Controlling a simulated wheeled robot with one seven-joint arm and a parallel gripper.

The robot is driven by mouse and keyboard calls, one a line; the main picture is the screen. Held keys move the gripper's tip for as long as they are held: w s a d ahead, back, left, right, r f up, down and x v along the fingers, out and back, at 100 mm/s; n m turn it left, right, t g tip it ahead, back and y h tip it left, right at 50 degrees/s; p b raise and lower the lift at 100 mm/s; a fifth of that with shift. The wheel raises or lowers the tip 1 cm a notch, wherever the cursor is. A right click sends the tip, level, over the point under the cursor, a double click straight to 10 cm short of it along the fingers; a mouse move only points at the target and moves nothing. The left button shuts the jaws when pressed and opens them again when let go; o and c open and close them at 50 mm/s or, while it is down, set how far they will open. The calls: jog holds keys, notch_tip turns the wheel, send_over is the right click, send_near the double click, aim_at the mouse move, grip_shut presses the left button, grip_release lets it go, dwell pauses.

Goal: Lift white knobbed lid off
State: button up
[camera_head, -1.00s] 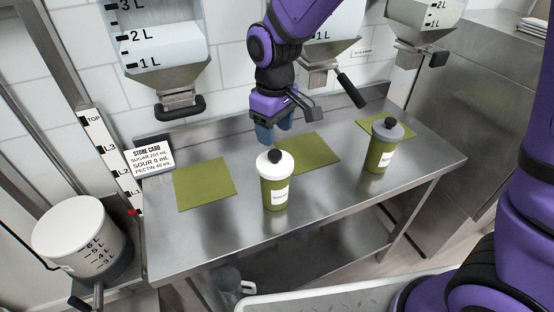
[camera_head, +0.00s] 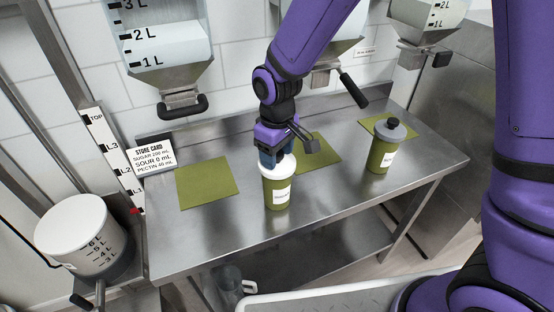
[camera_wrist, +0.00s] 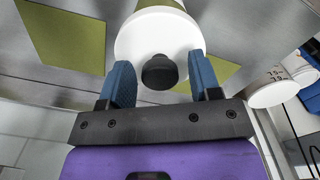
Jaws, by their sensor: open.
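The white lid (camera_head: 288,169) sits on a green canister (camera_head: 277,195) with a white label, upright on the steel table. Its black knob (camera_wrist: 159,72) shows in the wrist view between the two blue fingers; in the head view my gripper hides the knob. My gripper (camera_head: 274,160) is right above the lid, with its fingers pointing down. The wrist view shows my gripper (camera_wrist: 162,80) open, with a gap between each finger and the knob. The white lid (camera_wrist: 133,44) lies beneath the fingertips; whether they touch it I cannot tell.
A second green canister (camera_head: 382,150) with a grey lid stands to the right. Green mats (camera_head: 207,183) lie on the steel table (camera_head: 330,195). Hoppers (camera_head: 160,50) hang above the back. A store card (camera_head: 150,158) stands at left, near a white-lidded container (camera_head: 72,225).

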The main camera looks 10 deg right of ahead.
grip_shut()
jog(key=shift+r, duration=0.15)
jog(key=shift+r, duration=1.05)
jog(key=shift+r, duration=0.1)
jog(key=shift+r, duration=2.4)
